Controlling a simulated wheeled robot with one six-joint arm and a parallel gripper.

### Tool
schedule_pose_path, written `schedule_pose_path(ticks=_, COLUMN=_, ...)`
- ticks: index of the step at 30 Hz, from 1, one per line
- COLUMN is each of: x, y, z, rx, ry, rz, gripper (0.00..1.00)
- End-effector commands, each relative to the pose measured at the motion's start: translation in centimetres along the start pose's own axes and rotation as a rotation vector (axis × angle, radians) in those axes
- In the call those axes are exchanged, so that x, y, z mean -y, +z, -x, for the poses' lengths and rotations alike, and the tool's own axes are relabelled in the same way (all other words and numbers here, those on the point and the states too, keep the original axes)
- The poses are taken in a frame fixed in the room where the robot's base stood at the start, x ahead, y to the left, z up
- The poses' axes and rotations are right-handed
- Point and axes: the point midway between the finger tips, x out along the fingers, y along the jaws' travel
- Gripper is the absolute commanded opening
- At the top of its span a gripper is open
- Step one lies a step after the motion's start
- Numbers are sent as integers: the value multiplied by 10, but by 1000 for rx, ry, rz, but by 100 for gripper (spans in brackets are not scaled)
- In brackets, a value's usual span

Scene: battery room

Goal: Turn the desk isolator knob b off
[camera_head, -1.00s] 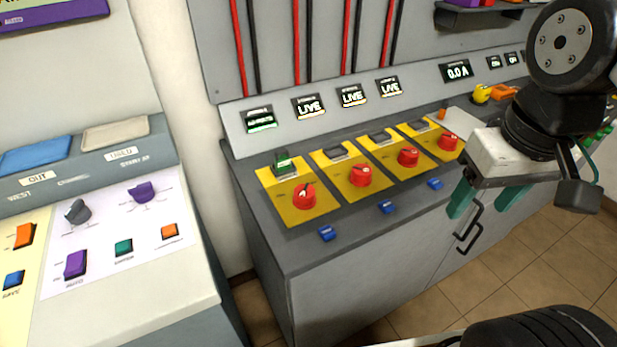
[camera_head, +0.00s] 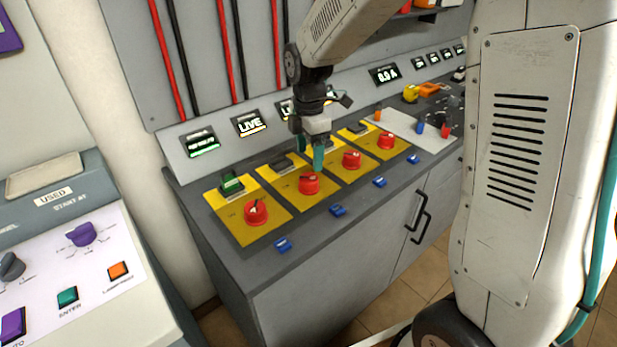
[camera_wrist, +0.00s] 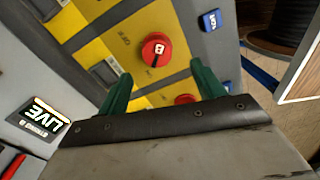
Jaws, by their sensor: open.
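Red knob b (camera_head: 308,183) is on the second yellow plate from the left on the grey desk. In the wrist view, the knob (camera_wrist: 155,50) shows a letter B and a white pointer mark. The display (camera_head: 250,124) behind its plate reads LIVE. My gripper (camera_head: 311,160) is above and slightly behind the knob, its teal fingers open and pointing down. In the wrist view, knob b lies just beyond the open fingertips (camera_wrist: 160,72), apart from them. Nothing is between the fingers.
Red knob A (camera_head: 256,210) is to the left, with a lit green lamp (camera_head: 231,182) behind it. Two more red knobs (camera_head: 351,159) (camera_head: 386,141) are to the right. Blue tags (camera_head: 338,210) line the desk's front. My arm covers part of the displays.

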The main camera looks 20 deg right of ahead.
Motion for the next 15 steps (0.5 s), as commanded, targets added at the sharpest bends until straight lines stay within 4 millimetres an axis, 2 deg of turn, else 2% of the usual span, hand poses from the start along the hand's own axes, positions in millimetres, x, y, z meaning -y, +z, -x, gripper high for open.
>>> schedule_pose_path(ticks=5, x=-7, y=-1, z=-18, rx=0, ry=-5, rz=45, gripper=68)
schedule_pose_path(ticks=15, x=-6, y=-1, z=-70, rx=0, ry=-7, rz=43, gripper=68)
